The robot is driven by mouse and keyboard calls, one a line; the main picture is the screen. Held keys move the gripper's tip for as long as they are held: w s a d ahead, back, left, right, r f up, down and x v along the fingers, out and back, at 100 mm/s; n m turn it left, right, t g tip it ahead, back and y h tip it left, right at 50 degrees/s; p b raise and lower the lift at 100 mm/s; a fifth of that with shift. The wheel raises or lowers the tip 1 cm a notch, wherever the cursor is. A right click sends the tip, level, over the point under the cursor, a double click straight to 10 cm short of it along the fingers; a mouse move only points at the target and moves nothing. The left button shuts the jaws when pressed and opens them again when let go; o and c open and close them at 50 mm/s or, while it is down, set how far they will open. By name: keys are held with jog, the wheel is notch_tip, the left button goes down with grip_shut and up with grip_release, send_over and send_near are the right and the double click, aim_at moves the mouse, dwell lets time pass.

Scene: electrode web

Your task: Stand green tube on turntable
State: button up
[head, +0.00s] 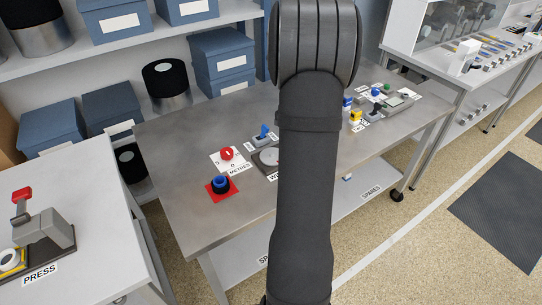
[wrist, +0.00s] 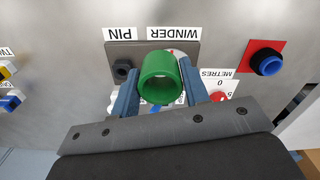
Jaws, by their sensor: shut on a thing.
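The green tube (wrist: 158,77) is held between the two blue fingers of my gripper (wrist: 158,90) in the wrist view, its open end facing the camera. Behind it is a dark plate (wrist: 142,48) labelled WINDER and PIN, with a black pin (wrist: 122,68) at its left. A round grey disc (head: 270,157), which looks like the turntable, shows partly in the head view beside my arm. In the wrist view the tube covers most of where the disc lies. I cannot tell whether the tube touches it. My gripper and the tube are hidden behind my arm in the head view.
A blue ring-shaped part (head: 220,183) sits on a red square. Nearby are a METRES dial with a red knob (head: 227,153) and a blue lever (head: 263,132). Small coloured parts (head: 355,115) stand to the right. The metal table's (head: 165,150) left part is clear.

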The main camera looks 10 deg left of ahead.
jog(key=d, duration=0.4)
jog(key=w+a+f, duration=0.1)
jog(key=a+f, duration=0.1)
jog(key=a, duration=0.1)
jog(key=w+a+f, duration=0.1)
jog(key=a+f, duration=0.1)
jog(key=a, duration=0.2)
jog(key=w+a+f, duration=0.1)
jog(key=a+f, duration=0.1)
jog(key=a, duration=0.1)
jog(key=shift+w+a+f, duration=0.2)
jog(key=shift+a, duration=0.1)
jog(key=shift+f, duration=2.05)
jog(key=shift+f, duration=0.15)
jog(key=o, duration=0.9)
jog(key=shift+o, duration=0.2)
